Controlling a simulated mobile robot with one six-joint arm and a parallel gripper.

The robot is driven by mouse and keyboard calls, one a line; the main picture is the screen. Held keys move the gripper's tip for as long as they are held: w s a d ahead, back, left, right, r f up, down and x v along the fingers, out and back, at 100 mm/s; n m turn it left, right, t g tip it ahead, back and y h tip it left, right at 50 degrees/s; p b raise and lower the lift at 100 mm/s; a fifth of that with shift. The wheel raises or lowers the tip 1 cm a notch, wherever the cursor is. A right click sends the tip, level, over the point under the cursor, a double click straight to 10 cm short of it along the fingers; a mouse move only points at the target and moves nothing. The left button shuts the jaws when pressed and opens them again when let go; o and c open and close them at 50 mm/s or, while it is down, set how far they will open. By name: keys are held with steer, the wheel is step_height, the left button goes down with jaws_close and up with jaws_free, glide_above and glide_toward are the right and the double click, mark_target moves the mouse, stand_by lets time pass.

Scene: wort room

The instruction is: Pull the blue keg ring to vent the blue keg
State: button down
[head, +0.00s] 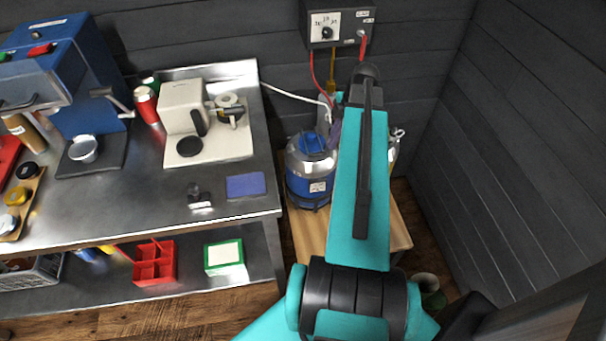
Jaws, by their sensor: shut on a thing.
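The blue keg (309,185) stands on a light wooden stand, just right of the steel bench. It has a grey metal shoulder, a blue body with a small white label and a blue top (312,142). My teal arm rises in front of the stand and covers the area right of the keg. My gripper is hidden behind the arm, so its jaws and anything between them do not show. The blue keg's ring cannot be made out.
A control box (339,23) with a dial hangs on the dark wall, with red and yellow leads below. The steel bench (150,207) at left carries a blue machine (88,70), a cream machine (184,107) and a blue pad (245,185). The wooden stand (308,236) has bare edges; a wall closes the right.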

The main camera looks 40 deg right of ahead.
steer(key=shift+s+f+b, duration=0.1)
steer(key=shift+f+b, duration=0.25)
steer(key=shift+f, duration=0.2)
stand_by(0.4)
steer(key=c, duration=1)
jaws_free()
steer(key=shift+r, duration=0.1)
steer(key=shift+r+p, duration=1.75)
steer(key=shift+r, duration=1.2)
